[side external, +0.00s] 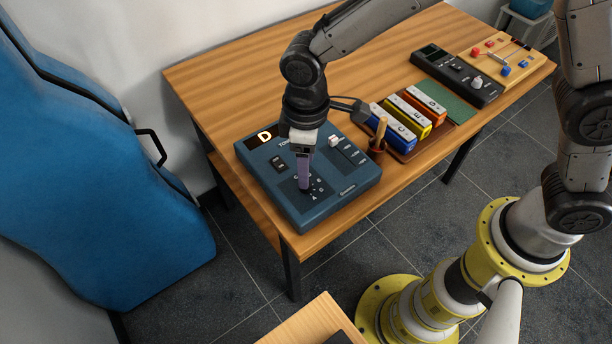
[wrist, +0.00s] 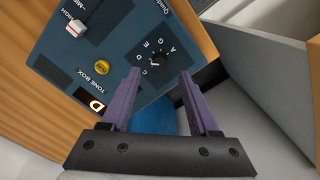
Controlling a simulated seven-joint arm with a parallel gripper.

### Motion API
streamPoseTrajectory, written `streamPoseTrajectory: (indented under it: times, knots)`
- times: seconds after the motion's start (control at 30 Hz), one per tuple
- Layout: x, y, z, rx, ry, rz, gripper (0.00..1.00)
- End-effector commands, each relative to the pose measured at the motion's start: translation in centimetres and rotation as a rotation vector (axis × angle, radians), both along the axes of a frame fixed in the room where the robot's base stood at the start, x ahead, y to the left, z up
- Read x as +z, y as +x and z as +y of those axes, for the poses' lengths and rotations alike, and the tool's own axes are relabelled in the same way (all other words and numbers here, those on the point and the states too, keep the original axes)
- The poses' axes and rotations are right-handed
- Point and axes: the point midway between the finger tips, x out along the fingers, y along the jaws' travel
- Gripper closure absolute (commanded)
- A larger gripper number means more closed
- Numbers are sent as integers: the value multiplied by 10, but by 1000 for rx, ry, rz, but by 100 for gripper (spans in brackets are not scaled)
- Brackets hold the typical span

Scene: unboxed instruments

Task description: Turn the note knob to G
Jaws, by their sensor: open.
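The blue tone box (side external: 262,172) lies on the left end of the table, and its lit display (side external: 264,136) reads D. In the wrist view the display (wrist: 97,103) also shows D. The dark note knob (wrist: 158,62) sits in a ring of letters, with C, D, E, G and A legible. My gripper (side external: 304,188) points down over the knob area and hides the knob in the side view. In the wrist view my gripper (wrist: 159,73) has its purple fingers apart, one on either side of the knob. I cannot tell whether they touch it.
A white slider (wrist: 75,27) is on the box. Right of the box are a wooden-handled object (side external: 377,136), lettered coloured blocks (side external: 410,118), a black device (side external: 455,76) and a wooden board with coloured parts (side external: 500,52). The table's front edge is close to the box.

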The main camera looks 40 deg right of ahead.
Motion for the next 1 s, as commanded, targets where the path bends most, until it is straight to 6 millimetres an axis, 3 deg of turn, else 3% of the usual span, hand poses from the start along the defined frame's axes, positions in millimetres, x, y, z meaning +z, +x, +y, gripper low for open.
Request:
streamPoseTrajectory:
  times: [0.1,0.3,0.7,1.0]
  knots:
    - [-22,-1,-1,0,-2,4,39]
    - [-43,0,0,0,-1,1,39]
    - [-49,0,0,0,0,0,39]
    - [-49,0,0,0,1,-1,93]
